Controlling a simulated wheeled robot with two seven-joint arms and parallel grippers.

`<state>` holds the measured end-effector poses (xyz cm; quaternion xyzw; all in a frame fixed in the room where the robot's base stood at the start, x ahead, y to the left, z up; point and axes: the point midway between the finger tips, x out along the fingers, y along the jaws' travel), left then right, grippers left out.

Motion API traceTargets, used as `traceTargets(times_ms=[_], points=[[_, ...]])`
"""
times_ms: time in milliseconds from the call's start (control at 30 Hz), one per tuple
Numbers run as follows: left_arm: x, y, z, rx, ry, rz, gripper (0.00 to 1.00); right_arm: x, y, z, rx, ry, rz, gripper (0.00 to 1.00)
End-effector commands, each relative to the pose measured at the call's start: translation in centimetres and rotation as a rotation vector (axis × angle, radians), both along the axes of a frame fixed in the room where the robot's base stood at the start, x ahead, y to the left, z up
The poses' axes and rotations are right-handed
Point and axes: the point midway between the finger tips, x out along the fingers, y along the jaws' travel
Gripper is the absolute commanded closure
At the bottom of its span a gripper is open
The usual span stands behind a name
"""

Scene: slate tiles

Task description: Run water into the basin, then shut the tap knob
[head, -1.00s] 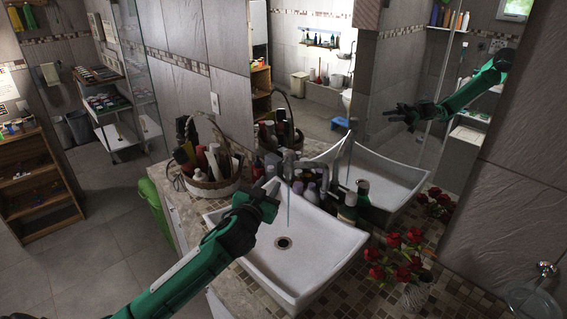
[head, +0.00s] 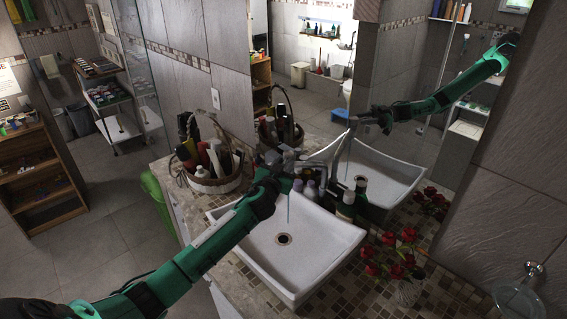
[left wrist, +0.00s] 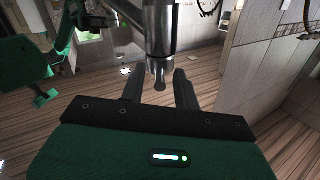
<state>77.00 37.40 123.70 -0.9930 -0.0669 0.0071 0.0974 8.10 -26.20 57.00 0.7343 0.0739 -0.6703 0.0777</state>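The white basin (head: 305,255) stands on the counter, with a dark drain in its floor. The grey metal tap (head: 290,160) is at its back edge, and a thin blue stream of water (head: 289,208) falls from it into the basin. My left gripper (head: 280,166) is at the tap in the head view, partly covering it. In the left wrist view the open fingers (left wrist: 157,84) stand on either side of the small metal knob (left wrist: 158,76) below the tap body (left wrist: 161,25), with a gap showing on both sides. My right gripper is not in view.
A basket of bottles (head: 212,182) stands left of the tap. Small bottles (head: 346,205) stand behind the basin, and red flowers (head: 395,255) in a vase are at its right. A mirror behind reflects the basin and my green arm.

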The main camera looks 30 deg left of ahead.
Motion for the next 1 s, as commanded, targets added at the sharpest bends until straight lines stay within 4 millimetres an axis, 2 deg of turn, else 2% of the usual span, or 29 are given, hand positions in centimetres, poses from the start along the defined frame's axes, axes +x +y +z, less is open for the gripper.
traceTargets(times_ms=[233, 267, 400, 733, 1000], points=[[0.1, 0.0, 0.0, 0.000, 0.000, 0.000, 0.68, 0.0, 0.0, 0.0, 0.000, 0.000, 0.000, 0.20], [0.1, 0.0, 0.0, 0.000, 0.000, 0.000, 0.72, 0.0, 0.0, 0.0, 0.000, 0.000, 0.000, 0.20], [0.0, 0.0, 0.0, 0.000, 0.000, 0.000, 1.00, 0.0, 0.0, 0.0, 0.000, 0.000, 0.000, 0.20], [0.1, -0.1, -0.1, -0.001, -0.002, 0.015, 1.00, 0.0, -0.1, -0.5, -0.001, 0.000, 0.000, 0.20], [0.2, -0.8, -0.5, -0.005, -0.004, 0.117, 1.00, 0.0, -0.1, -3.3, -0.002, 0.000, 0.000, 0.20]])
